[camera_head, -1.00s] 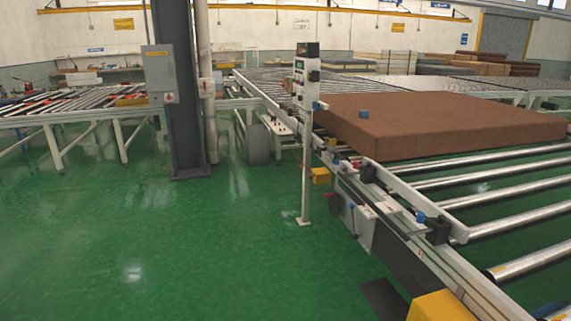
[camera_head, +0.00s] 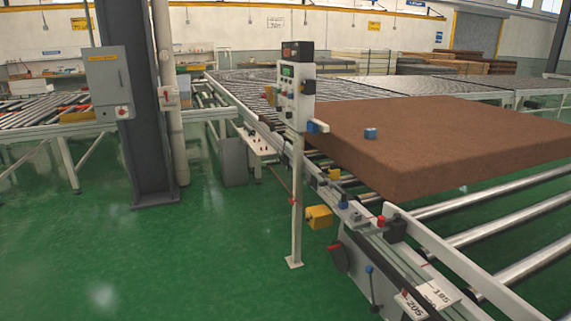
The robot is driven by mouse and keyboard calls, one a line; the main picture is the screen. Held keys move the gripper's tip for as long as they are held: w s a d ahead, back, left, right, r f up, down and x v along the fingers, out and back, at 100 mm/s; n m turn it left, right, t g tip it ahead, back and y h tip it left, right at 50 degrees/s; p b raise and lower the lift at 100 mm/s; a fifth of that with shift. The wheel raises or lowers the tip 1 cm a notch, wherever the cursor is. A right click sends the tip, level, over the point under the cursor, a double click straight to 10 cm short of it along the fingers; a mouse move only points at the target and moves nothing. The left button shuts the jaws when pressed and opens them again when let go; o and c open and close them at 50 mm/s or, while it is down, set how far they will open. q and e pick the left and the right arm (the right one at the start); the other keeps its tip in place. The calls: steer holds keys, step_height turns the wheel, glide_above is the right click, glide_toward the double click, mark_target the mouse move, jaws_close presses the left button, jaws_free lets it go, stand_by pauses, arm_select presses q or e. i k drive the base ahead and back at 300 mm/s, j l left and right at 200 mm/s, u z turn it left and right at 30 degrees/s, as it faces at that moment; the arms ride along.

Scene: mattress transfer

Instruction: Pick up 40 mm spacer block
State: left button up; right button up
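A small blue block (camera_head: 370,133) lies on top of the brown mattress (camera_head: 450,130), near its left side. I cannot read any size on it, so I cannot tell whether it is the 40 mm spacer block. White plates (camera_head: 433,293) marked with numbers like 205 and 185 lie on the conveyor's side rail at the lower right. Small red and blue parts (camera_head: 381,221) sit further up that rail. Neither of my grippers is in view.
A control post (camera_head: 297,170) stands on the green floor beside the roller conveyor (camera_head: 500,215). A dark column (camera_head: 135,110) with a grey box (camera_head: 106,80) stands at the left. The green floor (camera_head: 150,260) in front is clear.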

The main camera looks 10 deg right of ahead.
mark_target(370, 133)
steer(key=i+j+z, duration=0.15)
steer(key=i+z, duration=0.2)
steer(key=i+j+z, duration=0.3)
steer(key=i, duration=0.2)
steer(key=i+j+z, duration=0.35)
steer(key=i+l, duration=0.05)
steer(key=i, duration=0.05)
